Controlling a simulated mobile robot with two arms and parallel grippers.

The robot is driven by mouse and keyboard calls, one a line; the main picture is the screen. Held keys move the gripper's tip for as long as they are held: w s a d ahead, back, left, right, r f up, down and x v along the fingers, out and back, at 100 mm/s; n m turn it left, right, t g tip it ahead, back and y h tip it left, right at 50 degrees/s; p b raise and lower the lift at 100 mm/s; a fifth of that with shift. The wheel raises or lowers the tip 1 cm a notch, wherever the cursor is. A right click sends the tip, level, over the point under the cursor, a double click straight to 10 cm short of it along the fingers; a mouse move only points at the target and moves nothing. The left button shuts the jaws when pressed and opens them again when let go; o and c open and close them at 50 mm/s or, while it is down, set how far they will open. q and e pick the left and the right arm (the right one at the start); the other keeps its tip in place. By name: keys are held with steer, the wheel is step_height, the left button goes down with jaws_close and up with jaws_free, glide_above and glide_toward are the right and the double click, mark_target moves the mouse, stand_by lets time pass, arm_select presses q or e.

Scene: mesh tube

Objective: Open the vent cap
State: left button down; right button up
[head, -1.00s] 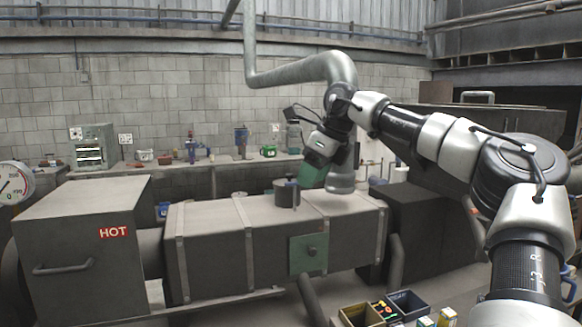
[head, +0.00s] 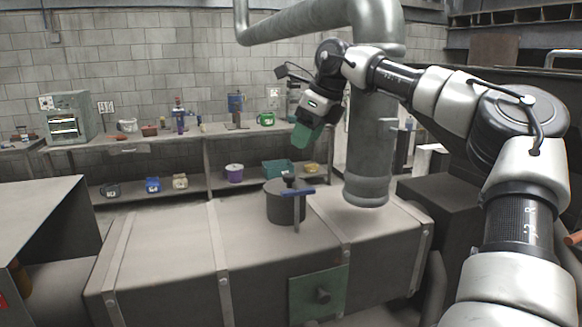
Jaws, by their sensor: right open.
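The vent cap (head: 283,205) is a dark round cylinder standing on top of the long grey box duct (head: 180,245). My right gripper (head: 303,143), with green fingers, is open and empty. It hangs above and behind the cap in the picture, apart from it and pointing down. My left gripper is not in view.
A thick vertical pipe (head: 367,150) rises from the duct right of the cap, close to my right arm. A green plate (head: 318,293) is on the duct's front. Behind are a bench (head: 225,134) with small items and a lower shelf with bins. The duct top left of the cap is clear.

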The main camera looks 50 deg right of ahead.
mark_target(290, 175)
steer(key=f, duration=0.1)
steer(key=a+f, duration=0.1)
steer(key=w+f+p, duration=0.1)
steer(key=shift+a+f, duration=0.15)
steer(key=shift+f, duration=0.25)
steer(key=x, duration=0.2)
steer(key=p+x, duration=0.1)
steer(key=x, duration=0.1)
steer(key=shift+w+d+f, duration=0.15)
steer(key=shift+w+d, duration=0.1)
steer(key=shift+w+a+f, duration=0.15)
steer(key=shift+f, duration=0.45)
jaws_close()
steer(key=shift+r+p, duration=0.1)
steer(key=shift+p, duration=0.2)
